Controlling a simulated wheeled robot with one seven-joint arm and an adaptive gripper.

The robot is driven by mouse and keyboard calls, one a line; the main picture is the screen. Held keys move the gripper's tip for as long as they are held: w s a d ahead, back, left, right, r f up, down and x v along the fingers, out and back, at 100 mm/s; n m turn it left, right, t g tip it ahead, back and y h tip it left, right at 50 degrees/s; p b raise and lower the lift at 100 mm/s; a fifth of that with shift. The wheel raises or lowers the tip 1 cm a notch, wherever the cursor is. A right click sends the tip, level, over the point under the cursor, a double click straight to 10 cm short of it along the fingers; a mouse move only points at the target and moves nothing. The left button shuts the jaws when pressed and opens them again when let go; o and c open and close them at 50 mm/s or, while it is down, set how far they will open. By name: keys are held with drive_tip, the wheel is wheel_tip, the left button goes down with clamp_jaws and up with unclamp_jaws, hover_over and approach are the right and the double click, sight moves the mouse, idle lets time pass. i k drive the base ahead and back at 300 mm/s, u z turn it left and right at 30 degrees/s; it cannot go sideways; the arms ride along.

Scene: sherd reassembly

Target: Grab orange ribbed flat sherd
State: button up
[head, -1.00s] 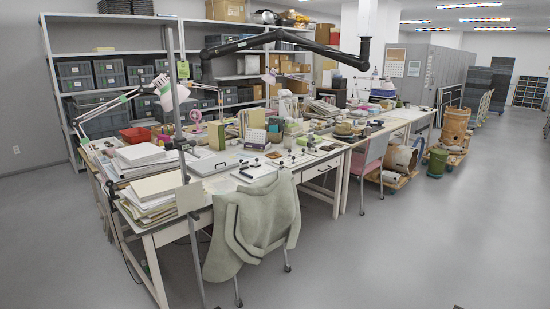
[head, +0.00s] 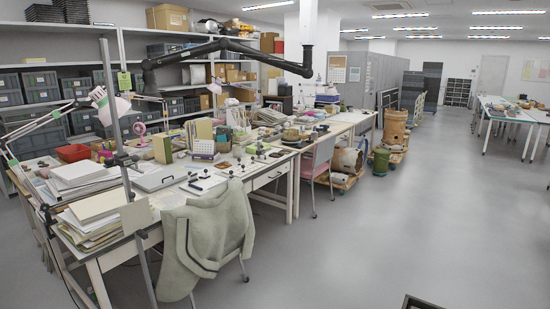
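I cannot make out an orange ribbed flat sherd in the head view. Small dark and brown pieces (head: 225,164) lie on the near worktable (head: 262,180), too small to identify. My gripper is not in view.
A chair draped with a pale green garment (head: 205,235) stands at the table's near side. A pink chair (head: 319,165) is farther along. Large clay vessels (head: 395,128) and a green bin (head: 380,162) stand on the floor. White tables (head: 512,112) are at far right. The grey floor (head: 400,235) is wide and clear.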

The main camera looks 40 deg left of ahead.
sight(222, 165)
drive_tip(key=u, duration=0.95)
drive_tip(key=i, duration=3.9)
drive_tip(key=u, duration=1.6)
